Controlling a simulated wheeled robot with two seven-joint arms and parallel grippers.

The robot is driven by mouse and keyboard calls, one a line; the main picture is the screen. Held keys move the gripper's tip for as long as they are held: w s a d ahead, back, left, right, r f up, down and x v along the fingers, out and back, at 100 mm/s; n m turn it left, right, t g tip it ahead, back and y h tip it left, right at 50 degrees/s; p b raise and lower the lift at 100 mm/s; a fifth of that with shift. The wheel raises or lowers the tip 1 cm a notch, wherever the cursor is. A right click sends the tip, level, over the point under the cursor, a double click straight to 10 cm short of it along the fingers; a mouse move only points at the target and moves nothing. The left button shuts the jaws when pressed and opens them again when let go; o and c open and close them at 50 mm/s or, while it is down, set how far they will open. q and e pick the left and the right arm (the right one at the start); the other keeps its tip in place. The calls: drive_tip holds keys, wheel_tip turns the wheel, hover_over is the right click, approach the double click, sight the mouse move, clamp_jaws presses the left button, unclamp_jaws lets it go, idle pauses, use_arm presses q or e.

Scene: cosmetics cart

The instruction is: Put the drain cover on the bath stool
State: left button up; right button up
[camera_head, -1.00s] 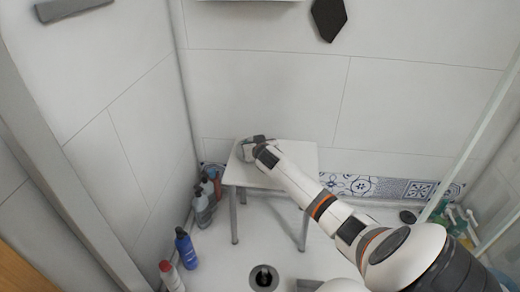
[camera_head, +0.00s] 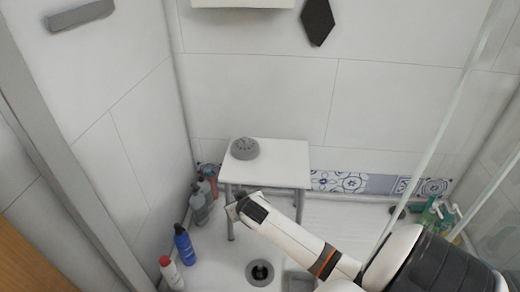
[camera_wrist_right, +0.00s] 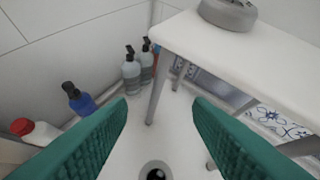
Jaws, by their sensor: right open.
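The grey round drain cover (camera_head: 245,148) lies on the left part of the white bath stool (camera_head: 285,160) in the head view. In the right wrist view the drain cover (camera_wrist_right: 228,12) rests on the stool top (camera_wrist_right: 200,42), cut off by the upper edge. My right gripper (camera_head: 232,209) is in front of and below the stool's front left edge, apart from the cover. Its two green fingers (camera_wrist_right: 160,108) are spread wide with nothing between them. My left gripper is not in view.
The open floor drain (camera_head: 260,272) is below the stool. A blue bottle (camera_head: 184,243), a red-capped white bottle (camera_head: 170,272) and grey bottles (camera_head: 199,206) stand along the left wall. Green bottles (camera_head: 432,214) stand at right behind a glass panel.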

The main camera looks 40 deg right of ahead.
drive_tip(key=s+a+r+n+g+y, duration=0.1)
drive_tip(key=s+a+g, duration=0.1)
drive_tip(key=s+a, duration=0.4)
drive_tip(key=s+a+r+n+g+y, duration=0.1)
drive_tip(key=s+a, duration=0.4)
drive_tip(key=s, duration=0.7)
drive_tip(key=s+a+r+n+g+y, duration=0.1)
drive_tip(key=s+a+n+g+y, duration=0.1)
drive_tip(key=s+a, duration=0.4)
drive_tip(key=s, duration=0.4)
drive_tip(key=shift+a+g, duration=0.3)
drive_tip(key=shift+f, duration=0.1)
